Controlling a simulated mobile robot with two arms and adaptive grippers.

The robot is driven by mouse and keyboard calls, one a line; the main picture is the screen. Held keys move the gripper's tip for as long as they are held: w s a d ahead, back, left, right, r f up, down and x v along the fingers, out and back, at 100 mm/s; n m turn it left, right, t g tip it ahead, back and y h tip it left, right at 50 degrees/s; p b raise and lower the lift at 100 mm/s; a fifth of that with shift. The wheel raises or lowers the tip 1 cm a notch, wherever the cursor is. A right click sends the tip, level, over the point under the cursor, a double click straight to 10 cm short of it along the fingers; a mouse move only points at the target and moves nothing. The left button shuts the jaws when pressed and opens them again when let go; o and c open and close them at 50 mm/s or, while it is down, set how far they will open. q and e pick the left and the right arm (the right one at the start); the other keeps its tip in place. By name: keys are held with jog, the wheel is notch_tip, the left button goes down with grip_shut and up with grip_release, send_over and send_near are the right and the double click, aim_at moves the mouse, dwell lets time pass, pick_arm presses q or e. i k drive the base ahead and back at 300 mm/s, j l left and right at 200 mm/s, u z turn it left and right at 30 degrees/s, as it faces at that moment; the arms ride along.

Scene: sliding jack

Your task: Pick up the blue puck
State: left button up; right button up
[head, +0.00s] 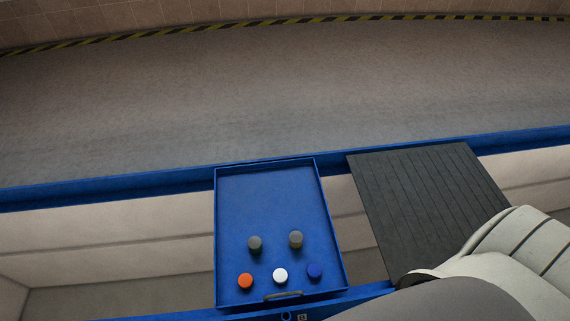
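The blue puck (315,271) sits in the near right corner of a blue tray (265,195). To its left in the same row are a white puck (280,275) and an orange puck (245,281). Two grey pucks (255,244) (296,239) stand a little farther back in the tray. Neither of my grippers shows in the head view. A pale arm of mine comes in at the lower right, apart from the pucks in the picture.
The tray has a low rim and a dark handle (283,296) at its near edge. A dark ribbed panel (425,200) lies to the right. A blue rail (110,187) runs behind the tray. The tray's far half is empty, and the grey floor beyond is clear.

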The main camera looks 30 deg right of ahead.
aim_at(315, 270)
jog(key=z, duration=0.65)
jog(key=k+l, duration=0.1)
jog(key=k, duration=0.75)
